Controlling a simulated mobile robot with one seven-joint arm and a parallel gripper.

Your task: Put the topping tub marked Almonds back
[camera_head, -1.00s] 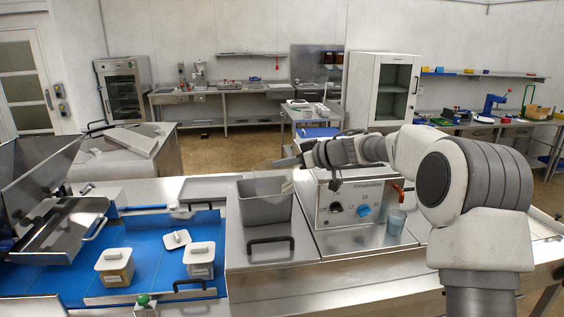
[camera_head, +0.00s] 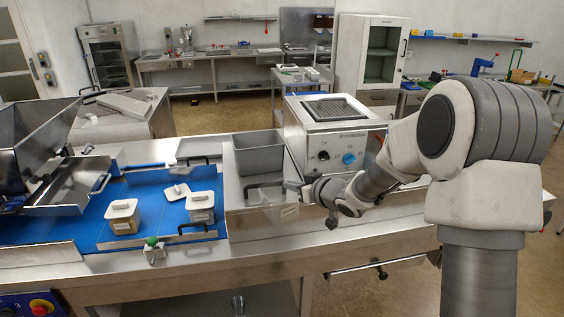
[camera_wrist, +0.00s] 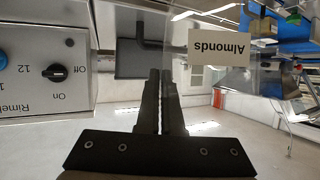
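The clear tub marked Almonds (camera_head: 286,213) hangs at my gripper (camera_head: 292,186), in front of the counter block and left of my arm in the head view. In the wrist view its label (camera_wrist: 219,48) reads upside down, and the counter shows through its clear walls. My gripper's fingers (camera_wrist: 160,75) are close together at the tub, apparently pinching its wall or rim. The exact grip is hard to see. No contents show clearly in the tub.
A grey bin (camera_head: 260,155) stands behind my gripper. A machine with a blue knob (camera_head: 335,140) stands to its right.

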